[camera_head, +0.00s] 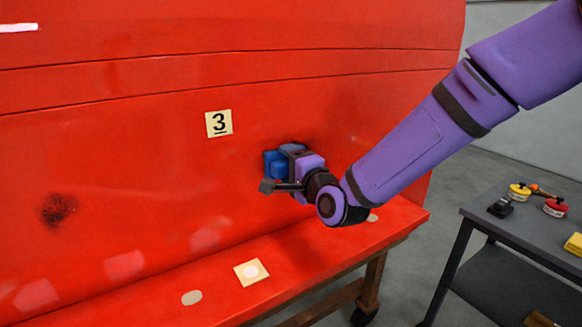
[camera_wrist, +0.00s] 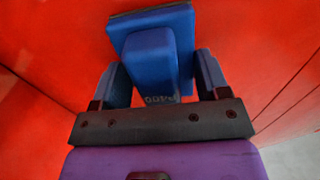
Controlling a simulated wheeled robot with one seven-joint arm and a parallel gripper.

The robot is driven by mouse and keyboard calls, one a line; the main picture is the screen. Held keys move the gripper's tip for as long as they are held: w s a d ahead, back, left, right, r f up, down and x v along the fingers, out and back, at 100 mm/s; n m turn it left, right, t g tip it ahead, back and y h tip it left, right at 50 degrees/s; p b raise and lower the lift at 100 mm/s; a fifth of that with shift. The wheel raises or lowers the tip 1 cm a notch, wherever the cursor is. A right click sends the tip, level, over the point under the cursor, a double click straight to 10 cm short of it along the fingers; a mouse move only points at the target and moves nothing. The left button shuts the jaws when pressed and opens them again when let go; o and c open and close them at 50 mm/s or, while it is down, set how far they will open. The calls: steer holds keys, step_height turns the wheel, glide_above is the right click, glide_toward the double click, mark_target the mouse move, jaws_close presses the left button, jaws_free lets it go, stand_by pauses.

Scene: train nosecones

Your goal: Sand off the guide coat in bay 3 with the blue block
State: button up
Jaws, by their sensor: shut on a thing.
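My gripper (camera_head: 284,168) is shut on the blue block (camera_head: 270,164), right of and below the number 3 label (camera_head: 219,123) on the red panel (camera_head: 150,130). In the wrist view, my gripper's two fingers (camera_wrist: 160,78) flank the block's raised grip (camera_wrist: 150,62), and its wider base faces the panel. The block is at or very close to the panel; I cannot tell whether it touches. A dark, speckled patch (camera_head: 57,209) lies on the panel at far left. Darkening also shows around the block, either coating or shadow. The surface behind the block is hidden.
A red ledge (camera_head: 320,245) with a cream square (camera_head: 251,271) and pale round spots juts out below the panel. A grey cart (camera_head: 520,232) at right holds yellow and red tins, a black item and a yellow cloth. Grey floor lies between.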

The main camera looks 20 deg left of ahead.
mark_target(317, 150)
steer(key=shift+w+a, duration=0.15)
steer(key=shift+a, duration=0.05)
steer(key=shift+w+d, duration=1.75)
steer(key=shift+w, duration=0.3)
steer(key=shift+w+d, duration=1.75)
steer(key=shift+w, duration=0.3)
steer(key=shift+a, duration=0.1)
steer(key=shift+s+a, duration=1.75)
steer(key=shift+s, duration=0.3)
steer(key=shift+s+a, duration=1.75)
steer(key=shift+s, duration=0.25)
steer(key=shift+r, duration=0.1)
steer(key=shift+w, duration=0.1)
steer(key=shift+c, duration=0.4)
